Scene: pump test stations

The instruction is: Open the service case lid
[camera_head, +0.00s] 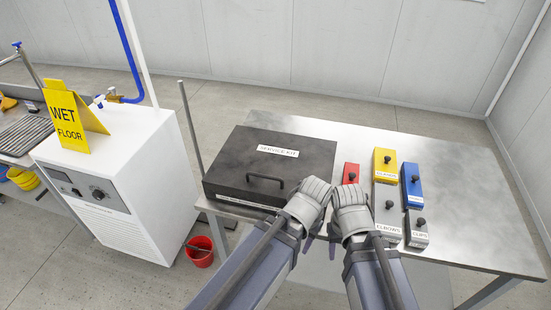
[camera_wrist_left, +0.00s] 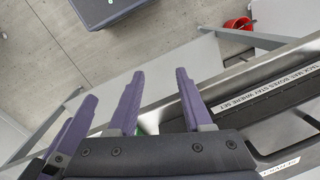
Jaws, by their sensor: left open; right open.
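The black service case (camera_head: 235,160) lies on the left of the metal table with its lid down. A white SERVICE KIT label is on the lid, and a dark handle (camera_head: 266,180) shows near its front edge. My left gripper (camera_head: 308,241) is low at the case's front right corner, fingers mostly hidden by my arm. In the left wrist view the left gripper (camera_wrist_left: 158,78) is open and empty, beside the case front (camera_wrist_left: 290,92). My right gripper (camera_head: 333,231) is close to its right, open, its fingers mostly hidden. Neither visibly touches the handle.
Red (camera_head: 351,173), yellow (camera_head: 385,164), blue (camera_head: 412,185) and grey boxes (camera_head: 388,218) with black knobs stand right of the case, close to my right arm. A white machine (camera_head: 110,190) with a wet floor sign (camera_head: 72,120) stands left. The table's right side is clear.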

